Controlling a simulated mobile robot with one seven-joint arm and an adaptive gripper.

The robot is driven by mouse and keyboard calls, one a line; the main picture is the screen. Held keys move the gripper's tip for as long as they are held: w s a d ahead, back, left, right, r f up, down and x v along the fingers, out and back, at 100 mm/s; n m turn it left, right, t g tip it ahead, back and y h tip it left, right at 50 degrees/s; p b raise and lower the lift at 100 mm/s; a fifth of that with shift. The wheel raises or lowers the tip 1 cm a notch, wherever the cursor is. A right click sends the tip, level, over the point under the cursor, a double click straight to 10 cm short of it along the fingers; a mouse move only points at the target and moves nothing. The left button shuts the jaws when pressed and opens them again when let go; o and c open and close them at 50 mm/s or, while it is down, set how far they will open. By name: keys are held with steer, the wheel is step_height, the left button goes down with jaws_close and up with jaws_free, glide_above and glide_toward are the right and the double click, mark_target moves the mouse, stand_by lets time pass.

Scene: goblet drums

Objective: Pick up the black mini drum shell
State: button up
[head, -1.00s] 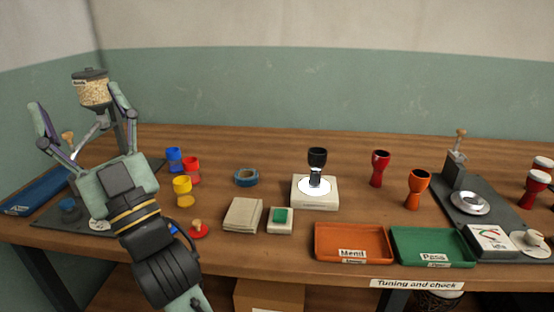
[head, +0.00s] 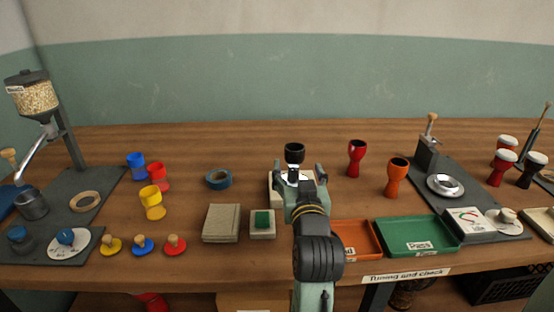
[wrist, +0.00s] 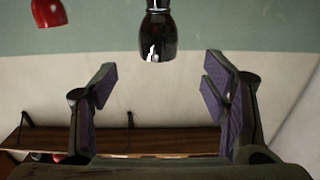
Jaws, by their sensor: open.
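In the wrist view, which looks upside down, the glossy black shell (wrist: 158,36) hangs at top centre, beyond and between the two open fingers (wrist: 160,82), touching neither.
A red shell (head: 356,157) and an orange shell (head: 396,177) stand to the right. A green tray (head: 417,248) and an orange tray (head: 364,242) lie in front of them. Blue tape (head: 218,179) and a folded cloth (head: 221,223) lie left of the stand.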

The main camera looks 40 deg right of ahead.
mark_target(294, 146)
steer(key=p+x, duration=0.1)
steer(key=x, duration=0.3)
steer(key=shift+r, duration=0.1)
steer(key=shift+p+x, duration=1.1)
steer(key=shift+x, duration=1.95)
steer(key=shift+s+d, duration=0.1)
steer(key=shift+c, duration=0.3)
steer(key=c, duration=1.2)
steer(key=shift+c, duration=0.7)
